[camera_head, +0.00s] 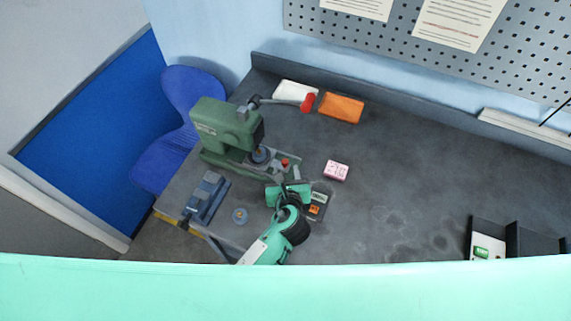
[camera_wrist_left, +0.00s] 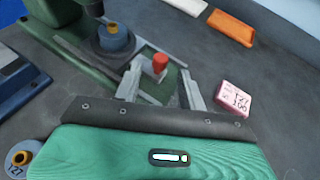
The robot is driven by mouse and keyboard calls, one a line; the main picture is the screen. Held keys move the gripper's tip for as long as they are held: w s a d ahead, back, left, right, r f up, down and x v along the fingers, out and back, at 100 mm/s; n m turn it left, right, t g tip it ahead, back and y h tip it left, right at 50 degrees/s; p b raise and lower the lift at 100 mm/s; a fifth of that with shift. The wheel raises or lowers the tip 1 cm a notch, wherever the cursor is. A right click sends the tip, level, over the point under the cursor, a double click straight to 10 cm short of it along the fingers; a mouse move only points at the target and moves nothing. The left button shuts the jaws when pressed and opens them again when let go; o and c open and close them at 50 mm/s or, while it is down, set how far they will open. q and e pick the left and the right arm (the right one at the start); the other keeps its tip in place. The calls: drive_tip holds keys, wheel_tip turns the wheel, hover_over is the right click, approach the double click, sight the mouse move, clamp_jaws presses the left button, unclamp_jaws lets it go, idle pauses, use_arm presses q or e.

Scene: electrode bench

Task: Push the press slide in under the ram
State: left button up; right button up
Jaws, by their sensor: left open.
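The green press (camera_head: 228,128) stands at the left of the bench, with its lever ending in a red grip (camera_head: 308,103). Its slide carries a red-topped knob (camera_head: 285,162) at the outer end, which also shows in the left wrist view (camera_wrist_left: 160,62). A grey round die with a brass centre (camera_wrist_left: 114,40) sits inward of the knob, beside the ram (camera_wrist_left: 93,7); I cannot tell if it is fully under it. My left gripper (camera_head: 287,182) is open at the outer end of the slide, its fingers either side of the knob. Contact is unclear. My right gripper is not in view.
A pink block with digits (camera_head: 337,170) lies close right of the gripper. A blue fixture (camera_head: 206,196) and a loose disc (camera_head: 240,215) are left of my arm. White and orange trays (camera_head: 341,108) lie behind. The bench's middle right is clear.

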sight(268, 159)
use_arm(q)
drive_tip(key=shift+x, duration=1.4)
clamp_jaws()
